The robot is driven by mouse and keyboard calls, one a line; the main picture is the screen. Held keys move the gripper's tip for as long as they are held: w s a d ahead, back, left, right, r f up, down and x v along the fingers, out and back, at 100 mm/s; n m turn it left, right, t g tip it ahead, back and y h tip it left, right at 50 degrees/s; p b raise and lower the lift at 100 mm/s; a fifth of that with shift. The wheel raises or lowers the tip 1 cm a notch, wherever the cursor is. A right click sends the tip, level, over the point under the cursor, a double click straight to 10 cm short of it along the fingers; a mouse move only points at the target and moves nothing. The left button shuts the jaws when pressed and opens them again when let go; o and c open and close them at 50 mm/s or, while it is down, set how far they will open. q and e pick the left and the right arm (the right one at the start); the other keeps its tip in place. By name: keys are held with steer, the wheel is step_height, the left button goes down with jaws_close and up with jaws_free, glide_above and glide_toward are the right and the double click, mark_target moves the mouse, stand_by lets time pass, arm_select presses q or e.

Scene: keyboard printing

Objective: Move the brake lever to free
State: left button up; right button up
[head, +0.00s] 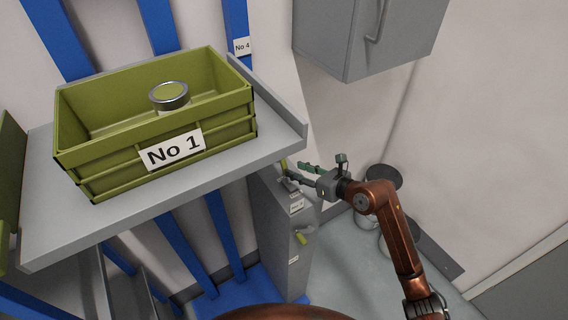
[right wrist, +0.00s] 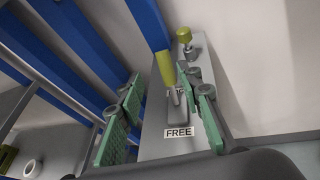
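The brake lever has a yellow-green handle and shows in the right wrist view (right wrist: 165,68) and, small, in the head view (head: 284,164). It stands on top of a narrow grey cabinet (head: 279,230). A white label reading FREE (right wrist: 178,132) sits on the cabinet top, nearer the wrist camera than the lever. My right gripper (head: 293,173) is open at the cabinet top. In the right wrist view its green-padded fingers (right wrist: 170,95) stand apart on either side of the lever's base, with no clear contact. My left gripper is not in view.
A grey shelf (head: 45,245) with a green No 1 crate (head: 105,176) and a can (head: 169,96) overhangs left of the cabinet. A grey wall cabinet (head: 350,40) hangs above. A yellow-green knob (right wrist: 184,35) stands beyond the lever. Blue posts (head: 222,235) stand left.

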mark_target(286, 166)
steer(key=shift+w+f, duration=0.35)
steer(key=shift+w+a+f+h, duration=0.15)
steer(key=shift+w+a+h, duration=0.05)
steer(key=shift+h, duration=0.1)
steer(key=p+x, duration=0.1)
steer(key=x, duration=0.5)
steer(key=shift+w+a+f, duration=0.15)
steer(key=shift+a, duration=0.15)
steer(key=shift+c, duration=0.3)
jaws_close()
